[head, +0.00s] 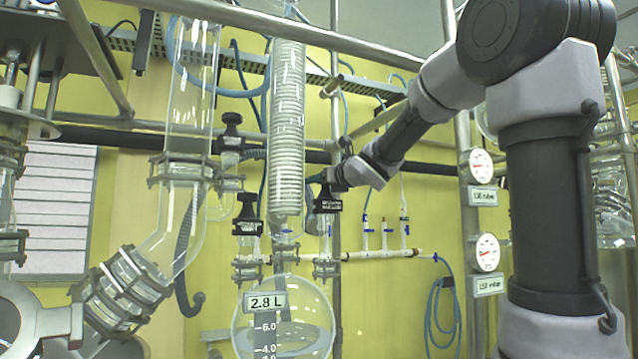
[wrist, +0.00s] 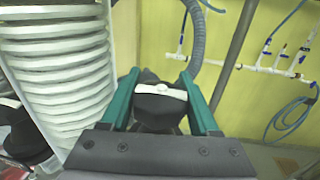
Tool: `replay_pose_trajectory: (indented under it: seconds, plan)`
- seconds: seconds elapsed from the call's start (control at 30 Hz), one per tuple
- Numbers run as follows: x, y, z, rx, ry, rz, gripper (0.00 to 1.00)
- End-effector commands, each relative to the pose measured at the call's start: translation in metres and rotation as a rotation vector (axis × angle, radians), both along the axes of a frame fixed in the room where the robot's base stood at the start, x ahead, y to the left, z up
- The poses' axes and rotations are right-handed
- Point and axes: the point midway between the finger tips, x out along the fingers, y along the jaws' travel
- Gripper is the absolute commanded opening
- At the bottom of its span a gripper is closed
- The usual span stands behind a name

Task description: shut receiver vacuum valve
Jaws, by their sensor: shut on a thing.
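My gripper (head: 318,179) is at a black valve knob (head: 326,196) above the right side of the round receiver flask (head: 310,318), which is labelled 2.8 L. In the wrist view, the teal fingers of my gripper (wrist: 158,78) stand on both sides of the black knob (wrist: 155,108), which has a white band across its top. The fingers are shut on this knob. Its tag is too small to read in the head view. The valve's glass body (head: 326,240) runs down below it.
A second black valve (head: 247,212) stands just left, and a third (head: 232,128) higher up. The coiled glass condenser (head: 288,130) is close to the left of my gripper, also large in the wrist view (wrist: 60,60). A white manifold with blue taps (head: 385,254) is to the right.

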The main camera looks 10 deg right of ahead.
Motion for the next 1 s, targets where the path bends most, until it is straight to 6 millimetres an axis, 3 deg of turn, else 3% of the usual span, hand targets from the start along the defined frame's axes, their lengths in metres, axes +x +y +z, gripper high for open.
replay_pose_trajectory:
  seconds: [1.0]
  plan:
    - [0.002,-0.014,-0.001,-0.005,-0.001,-0.429,0.06]
